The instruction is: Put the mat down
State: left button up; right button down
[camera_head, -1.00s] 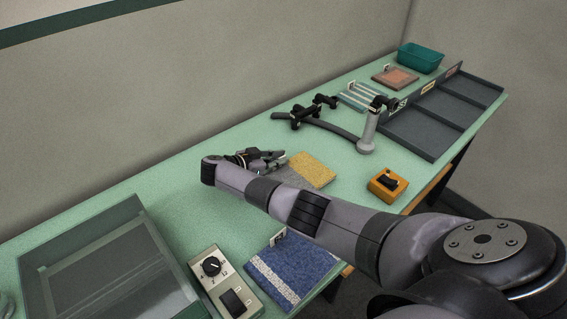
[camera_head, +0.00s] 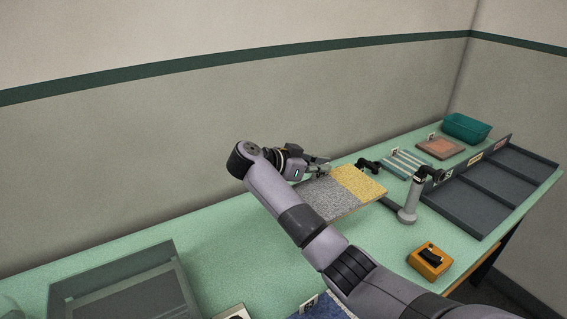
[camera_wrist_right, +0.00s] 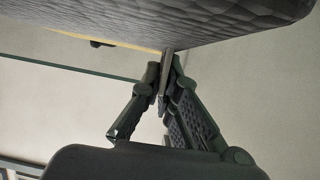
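The mat (camera_head: 345,192), half speckled grey and half yellow, is held above the green table and tilted a little. Its dark quilted underside (camera_wrist_right: 190,22) fills the top of the right wrist view. My right gripper (camera_head: 320,168) is at the mat's far edge. In the wrist view its fingertips (camera_wrist_right: 166,62) close on that edge. Part of the grey half is hidden behind my right arm in the head view. My left gripper is not in view.
An orange switch box (camera_head: 430,260) is nearer.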

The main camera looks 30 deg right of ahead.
aim_at(306, 187)
jog(key=shift+r, duration=0.25)
jog(key=a+f+n+t, duration=0.1)
jog(key=s+a+f+n+t, duration=0.1)
jog(key=a, duration=0.1)
jog(key=s+a+f+n+t, duration=0.1)
jog(key=a, duration=0.1)
jog(key=shift+a+f+y, duration=0.2)
jog(key=shift+f+y, duration=0.15)
jog(key=shift+y, duration=0.05)
jog(key=s+a+f+n+t+y, duration=0.1)
jog(key=s+a+n+t+y, duration=0.5)
jog(key=s+a, duration=0.9)
jog(key=s+n+t, duration=0.2)
jog(key=shift+s+f+n, duration=0.2)
jog(key=shift+s+n, duration=0.1)
jog(key=shift+n, duration=0.1)
jog(key=shift+w+a, duration=0.1)
